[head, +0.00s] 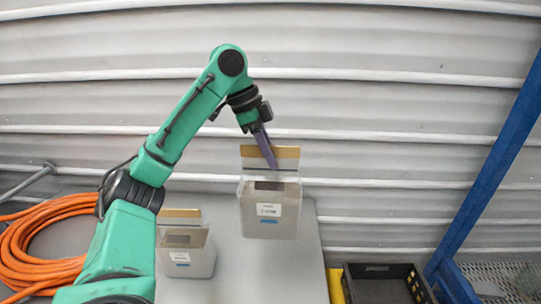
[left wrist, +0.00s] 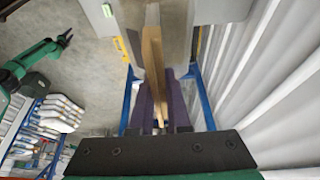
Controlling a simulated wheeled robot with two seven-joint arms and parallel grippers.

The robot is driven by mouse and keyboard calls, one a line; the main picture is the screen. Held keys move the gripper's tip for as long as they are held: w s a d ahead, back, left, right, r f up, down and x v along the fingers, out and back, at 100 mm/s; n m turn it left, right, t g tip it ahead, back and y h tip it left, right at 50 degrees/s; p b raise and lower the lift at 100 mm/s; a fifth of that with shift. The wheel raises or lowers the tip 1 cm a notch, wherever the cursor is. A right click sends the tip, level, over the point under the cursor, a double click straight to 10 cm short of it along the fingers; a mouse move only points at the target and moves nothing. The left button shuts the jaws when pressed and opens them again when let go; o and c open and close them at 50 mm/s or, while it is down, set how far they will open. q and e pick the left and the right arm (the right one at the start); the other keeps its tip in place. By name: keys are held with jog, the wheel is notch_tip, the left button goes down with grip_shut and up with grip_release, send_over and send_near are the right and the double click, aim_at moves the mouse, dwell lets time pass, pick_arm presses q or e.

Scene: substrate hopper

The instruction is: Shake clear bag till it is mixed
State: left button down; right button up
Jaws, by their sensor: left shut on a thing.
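A clear bag (head: 268,212) with a tan top strip, a white label and a blue mark hangs upright in the head view. Its contents look pale grey, with a darker patch near the top; how evenly they are mixed I cannot tell. My left gripper (head: 270,160), with purple fingers, is shut on the tan strip and holds the bag from above. In the left wrist view the strip (left wrist: 152,60) runs between the fingers. My right gripper (left wrist: 66,38) shows small at the upper left there, away from the bag; its jaws are unclear.
A second similar bag (head: 190,262) stands on the grey table (head: 300,270), left of the held one. Orange hose (head: 40,245) lies coiled at left. A black crate (head: 385,285) and blue post (head: 490,170) are at right. A ribbed wall (head: 400,110) stands behind.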

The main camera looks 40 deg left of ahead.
aim_at(274, 150)
pick_arm(q)
jog(key=shift+r, duration=0.15)
dwell(0.3)
notch_tip(274, 150, up, 3)
jog(key=p, duration=0.3)
jog(key=shift+r+p, duration=0.3)
jog(key=shift+r, duration=1.3)
